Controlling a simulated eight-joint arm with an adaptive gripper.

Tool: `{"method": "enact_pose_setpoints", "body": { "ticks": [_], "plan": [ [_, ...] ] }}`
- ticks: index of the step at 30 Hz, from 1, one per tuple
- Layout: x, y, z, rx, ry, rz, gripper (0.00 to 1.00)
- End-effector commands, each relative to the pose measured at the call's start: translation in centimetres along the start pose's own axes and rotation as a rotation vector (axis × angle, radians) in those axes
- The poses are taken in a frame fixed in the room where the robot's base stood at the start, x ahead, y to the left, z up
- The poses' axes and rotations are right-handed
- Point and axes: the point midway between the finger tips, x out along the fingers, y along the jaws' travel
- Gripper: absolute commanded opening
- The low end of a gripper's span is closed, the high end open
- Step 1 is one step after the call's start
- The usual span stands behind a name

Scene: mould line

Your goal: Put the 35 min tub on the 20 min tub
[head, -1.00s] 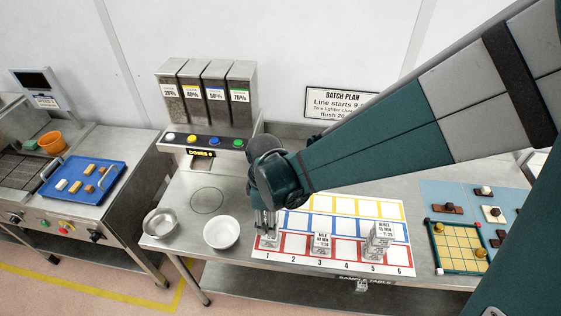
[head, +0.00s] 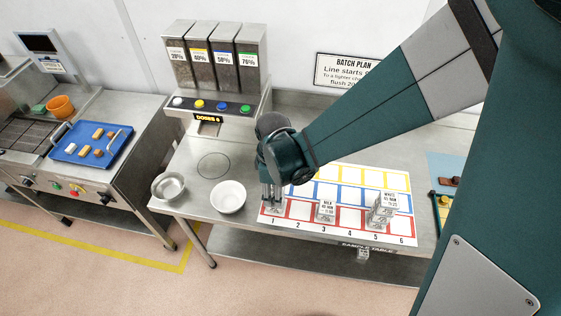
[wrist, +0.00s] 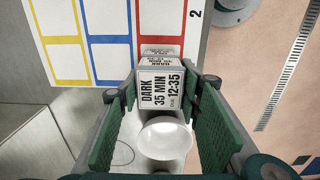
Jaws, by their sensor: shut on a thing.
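The 35 min tub (wrist: 160,92), a small clear block-like tub labelled "DARK 35 MIN", is between the two green finger pads in the wrist view. My gripper (head: 272,203) is shut on it over cell 1 of the white mat (head: 312,231). Whether the tub touches the mat is unclear. A tub with a MILK label (head: 326,210) stands near cell 3. A taller pile with a WHITE label (head: 382,210) stands near cell 5; its small print is hard to read. I cannot tell which tub is the 20 min one.
A white bowl (head: 228,197) and a metal bowl (head: 169,186) stand left of the mat. The dispenser (head: 217,105) is behind them. Cell 2 and the yellow and blue rows in view look empty. A blue tray (head: 72,157) lies on the left bench.

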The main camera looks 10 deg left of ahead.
Motion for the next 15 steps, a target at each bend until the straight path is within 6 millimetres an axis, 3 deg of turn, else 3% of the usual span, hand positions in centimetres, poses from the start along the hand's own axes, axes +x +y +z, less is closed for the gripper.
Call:
{"method": "enact_pose_setpoints", "body": {
  "ticks": [15],
  "plan": [
    [0.53, -0.01, 0.00, 0.000, 0.000, 0.000, 0.21]
  ]
}}
